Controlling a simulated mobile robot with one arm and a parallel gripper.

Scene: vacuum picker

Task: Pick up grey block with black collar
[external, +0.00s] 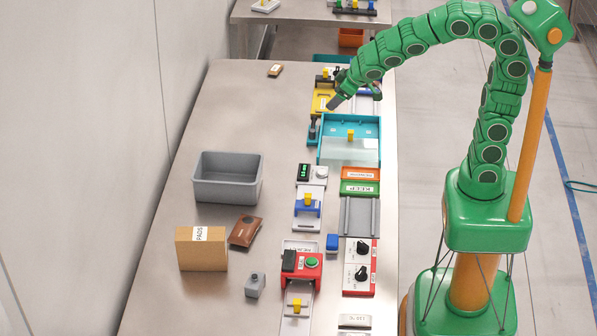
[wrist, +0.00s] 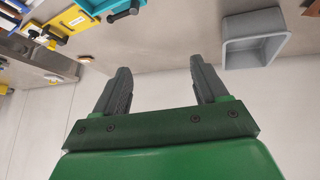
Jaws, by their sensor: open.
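The grey block with a dark collar (external: 255,285) sits on the table's near part, right of the cardboard box, in the external view. Its collar is small and hard to make out. My gripper (external: 334,103) is far from it, above the far end of the table near a yellow fixture. In the wrist view my gripper (wrist: 205,80) shows two dark fingers spread apart with nothing between them. The grey block does not show in the wrist view.
A grey bin (external: 228,194) stands on the table's left side and shows in the wrist view (wrist: 256,45). A cardboard box (external: 200,256) and brown item (external: 245,231) lie near the block. Fixtures, including a teal tray (external: 326,126), line the right side.

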